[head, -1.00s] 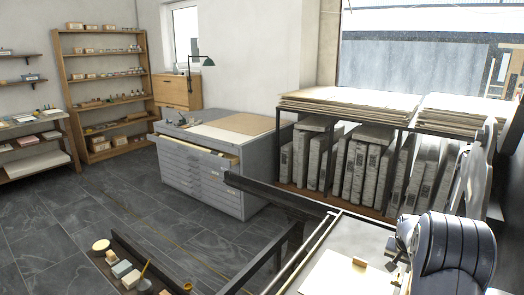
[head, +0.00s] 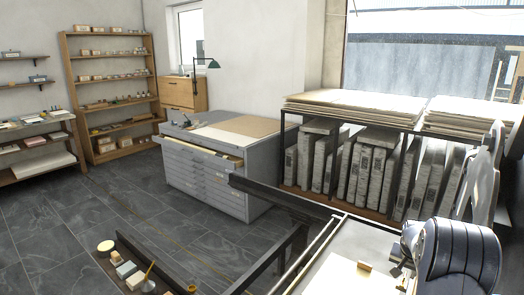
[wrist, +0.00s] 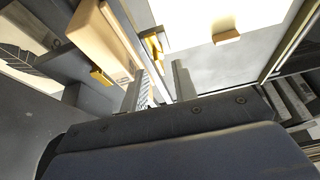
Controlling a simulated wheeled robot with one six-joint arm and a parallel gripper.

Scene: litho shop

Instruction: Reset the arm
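My gripper (wrist: 162,82) shows in the wrist view as two dark fingers with a gap between them, and I see nothing held in the gap. In the head view my dark, rounded arm is at the lower right, over the press bed (head: 338,270); the fingertips are hard to make out there. A pale sheet (head: 338,282) lies on the bed with a small wooden block (head: 365,266) on it. The block also shows in the wrist view (wrist: 227,37), beyond the fingers.
A grey flat-file cabinet (head: 215,185) with its top drawer partly out stands in the middle. A rack (head: 283,150) of stone slabs with paper on top is behind the bed. Small blocks (head: 126,269) sit at lower left. Shelves (head: 68,70) line the back left. Dark floor (head: 60,240) is open at left.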

